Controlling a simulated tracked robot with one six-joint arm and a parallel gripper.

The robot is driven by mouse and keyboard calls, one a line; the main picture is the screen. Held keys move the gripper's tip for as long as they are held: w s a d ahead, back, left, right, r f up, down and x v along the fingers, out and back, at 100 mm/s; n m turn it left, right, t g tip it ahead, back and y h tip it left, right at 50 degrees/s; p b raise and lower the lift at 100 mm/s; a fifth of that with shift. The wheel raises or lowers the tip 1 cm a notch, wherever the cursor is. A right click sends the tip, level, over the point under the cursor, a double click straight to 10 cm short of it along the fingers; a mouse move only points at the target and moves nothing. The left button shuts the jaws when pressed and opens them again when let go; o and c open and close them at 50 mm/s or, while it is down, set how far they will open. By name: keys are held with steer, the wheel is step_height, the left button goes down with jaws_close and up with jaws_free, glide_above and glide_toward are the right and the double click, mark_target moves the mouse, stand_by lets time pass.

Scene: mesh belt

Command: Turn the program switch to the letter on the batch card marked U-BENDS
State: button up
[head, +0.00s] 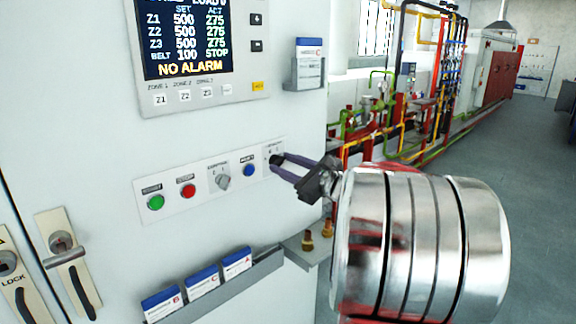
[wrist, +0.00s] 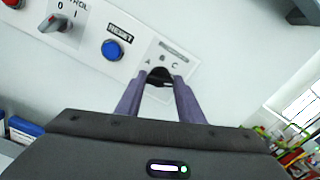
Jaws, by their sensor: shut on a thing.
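The program switch (wrist: 160,73) is a dark knob on the white panel, with letters A, B and C above it in the wrist view. My gripper (wrist: 160,82) has its two purple fingers shut on the knob. In the head view my gripper (head: 276,163) meets the panel at the right end of the control strip. The fingers hide most of the knob, and I cannot tell which letter it points to. Blue-topped cards stand in the lower rack: card B (head: 162,302), card C (head: 203,282) and card A (head: 237,262). Their small titles are not legible.
Another card with a C (head: 309,62) sits in an upper holder. The strip also has a green button (head: 156,202), a red button (head: 188,190), a control knob (head: 222,182) and a blue reset button (head: 248,170). The screen (head: 184,38) reads NO ALARM.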

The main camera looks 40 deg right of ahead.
steer(key=c, duration=0.3)
steer(key=shift+d, duration=0.25)
steer(key=shift+c, duration=0.5)
steer(key=shift+a, duration=0.25)
steer(key=shift+n, duration=0.4)
steer(key=n, duration=0.4)
steer(key=shift+a+f, duration=0.1)
steer(key=shift+a+f+n, duration=0.1)
steer(key=shift+n, duration=2)
